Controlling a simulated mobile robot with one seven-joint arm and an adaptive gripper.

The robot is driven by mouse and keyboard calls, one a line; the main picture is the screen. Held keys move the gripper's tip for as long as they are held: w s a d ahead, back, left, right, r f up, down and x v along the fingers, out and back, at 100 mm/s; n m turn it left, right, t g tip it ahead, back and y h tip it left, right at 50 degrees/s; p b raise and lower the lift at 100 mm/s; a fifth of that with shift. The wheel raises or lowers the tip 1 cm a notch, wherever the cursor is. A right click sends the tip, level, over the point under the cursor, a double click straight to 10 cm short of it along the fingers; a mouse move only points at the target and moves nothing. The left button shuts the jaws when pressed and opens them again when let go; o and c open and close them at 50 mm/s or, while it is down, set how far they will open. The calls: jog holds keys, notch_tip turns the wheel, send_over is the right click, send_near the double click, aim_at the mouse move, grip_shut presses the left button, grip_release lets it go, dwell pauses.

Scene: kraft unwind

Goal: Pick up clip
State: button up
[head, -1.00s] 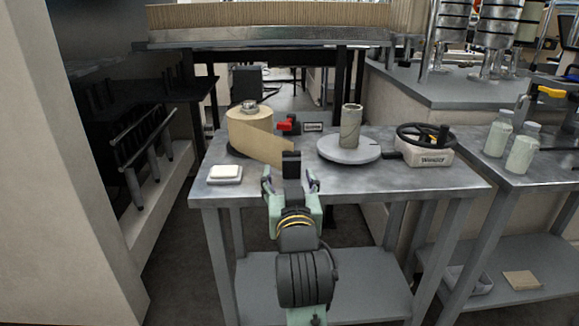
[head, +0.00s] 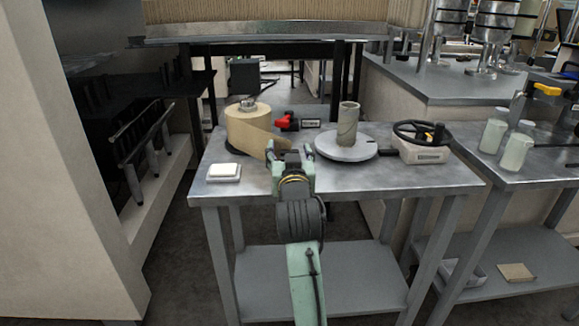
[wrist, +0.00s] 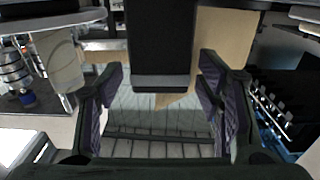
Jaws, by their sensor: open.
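A black clip (head: 291,159) sits at the free end of the kraft paper strip (head: 270,147). The strip comes off the kraft roll (head: 246,124) on the table. In the wrist view the clip is a dark block (wrist: 160,42) at top centre, with tan paper behind it. My gripper (wrist: 163,88) is open, with one purple-padded finger on each side of the clip in the picture. I cannot tell whether either finger touches it. In the head view my gripper (head: 291,152) partly hides the clip and the strip's end.
The metal table (head: 400,182) also bears a white block (head: 224,171) at left, a red-handled part (head: 284,121) behind, a core on a round plate (head: 347,128), and a handwheel unit (head: 422,145) at right. The front right of the table is clear.

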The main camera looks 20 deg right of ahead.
jog(key=c, duration=1.3)
